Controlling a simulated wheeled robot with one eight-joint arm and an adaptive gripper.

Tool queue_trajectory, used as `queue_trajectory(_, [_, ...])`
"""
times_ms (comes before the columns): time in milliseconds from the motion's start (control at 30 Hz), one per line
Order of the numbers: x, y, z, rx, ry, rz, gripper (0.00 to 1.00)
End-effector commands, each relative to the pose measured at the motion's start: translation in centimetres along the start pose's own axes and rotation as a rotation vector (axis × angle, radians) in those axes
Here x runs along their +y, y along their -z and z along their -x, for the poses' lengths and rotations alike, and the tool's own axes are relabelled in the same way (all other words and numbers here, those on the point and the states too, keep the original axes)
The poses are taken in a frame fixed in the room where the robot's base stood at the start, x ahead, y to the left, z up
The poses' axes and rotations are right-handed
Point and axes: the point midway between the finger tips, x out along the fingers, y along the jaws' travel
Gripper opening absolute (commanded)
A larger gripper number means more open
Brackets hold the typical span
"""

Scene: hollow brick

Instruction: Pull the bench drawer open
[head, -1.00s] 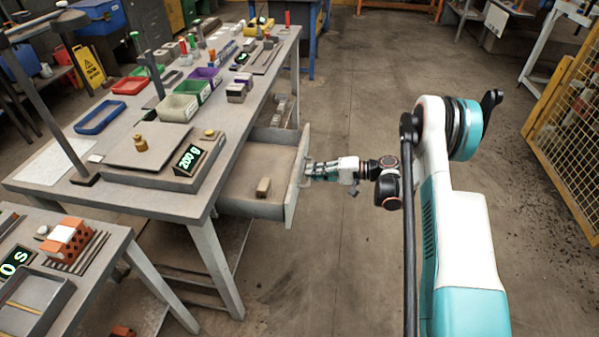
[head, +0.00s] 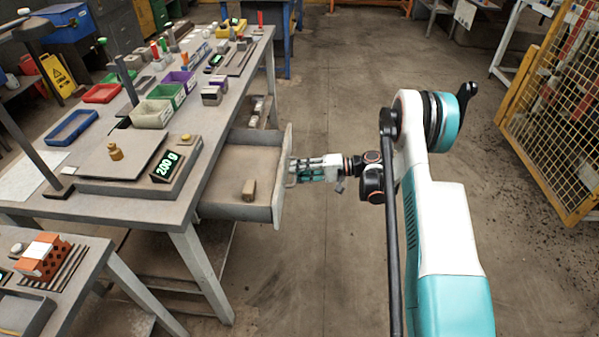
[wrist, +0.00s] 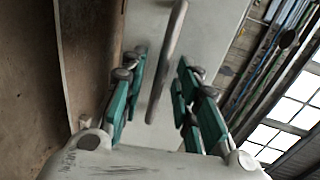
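The bench drawer (head: 232,212) stands pulled well out from under the workbench's right side, its inside showing. A small tan block (head: 249,190) lies in it. My gripper (head: 293,171) is at the outer face of the drawer front. In the wrist view, the drawer's upright bar handle (wrist: 172,48) stands between the green-padded fingers of my gripper (wrist: 160,64). The fingers are apart, with a visible gap on each side of the handle. The drawer front (wrist: 208,30) fills the space behind it.
The workbench (head: 120,205) carries a scale reading 200 g (head: 167,166), a brass weight (head: 115,151) and several coloured bins. A lower table (head: 95,280) with an orange brick (head: 42,262) is at bottom left. A yellow mesh fence (head: 560,115) stands right. Floor beyond the drawer is clear.

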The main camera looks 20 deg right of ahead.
Motion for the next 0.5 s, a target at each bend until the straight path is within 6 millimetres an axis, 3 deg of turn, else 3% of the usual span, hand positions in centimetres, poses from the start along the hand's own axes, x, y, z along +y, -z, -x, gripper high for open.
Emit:
queue_trajectory(167, [0.0,0.0,0.9,0.001,0.0,0.0,0.29])
queue_trajectory(500, [0.0,0.1,7.4,0.003,0.0,-0.001,0.29])
